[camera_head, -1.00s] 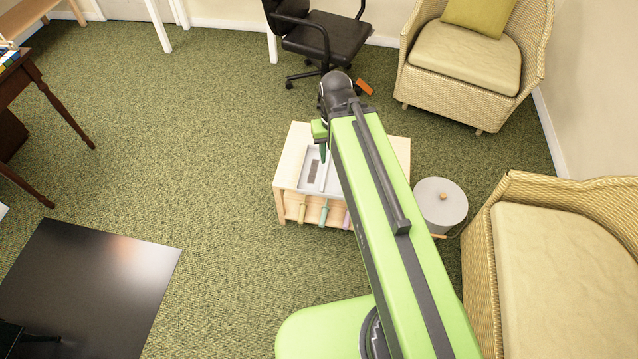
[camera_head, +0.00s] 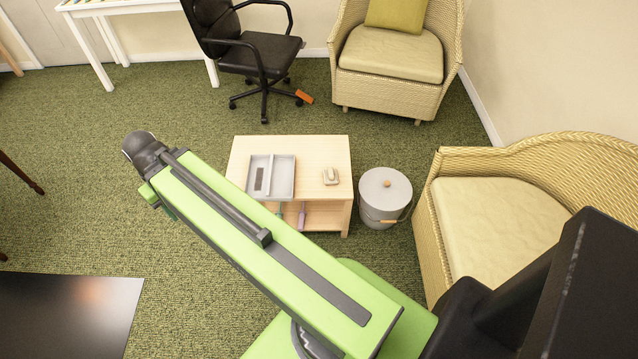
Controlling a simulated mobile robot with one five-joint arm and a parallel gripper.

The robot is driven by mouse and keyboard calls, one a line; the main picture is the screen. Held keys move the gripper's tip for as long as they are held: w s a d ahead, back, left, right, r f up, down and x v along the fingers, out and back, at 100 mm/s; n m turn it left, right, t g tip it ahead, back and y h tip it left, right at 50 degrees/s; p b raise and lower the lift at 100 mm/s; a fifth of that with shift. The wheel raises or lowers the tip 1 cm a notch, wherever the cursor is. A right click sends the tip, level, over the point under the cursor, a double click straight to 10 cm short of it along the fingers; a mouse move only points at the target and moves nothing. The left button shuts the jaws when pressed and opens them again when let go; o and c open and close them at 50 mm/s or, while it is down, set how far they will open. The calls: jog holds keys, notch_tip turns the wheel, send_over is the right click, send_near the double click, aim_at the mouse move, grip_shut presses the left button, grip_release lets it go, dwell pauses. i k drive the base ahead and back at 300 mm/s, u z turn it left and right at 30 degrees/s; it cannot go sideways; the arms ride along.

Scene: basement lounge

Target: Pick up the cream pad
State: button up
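A small cream pad-like block (camera_head: 331,176) lies on the right part of the low light-wood table (camera_head: 315,150). A paler rounded shape shows on its top, too small to make out. My gripper (camera_head: 167,208) is at the far end of my green arm, left of the table and apart from it. It is mostly hidden behind the arm. Only a bit of green finger shows, so its opening cannot be told.
A grey tray (camera_head: 285,177) with a dark strip (camera_head: 260,179) sits left of the pad. Green carpet is open at left.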

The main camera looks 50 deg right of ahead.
aim_at(330, 174)
jog(key=z, duration=0.35)
jog(key=i, duration=1)
jog(key=u, duration=0.3)
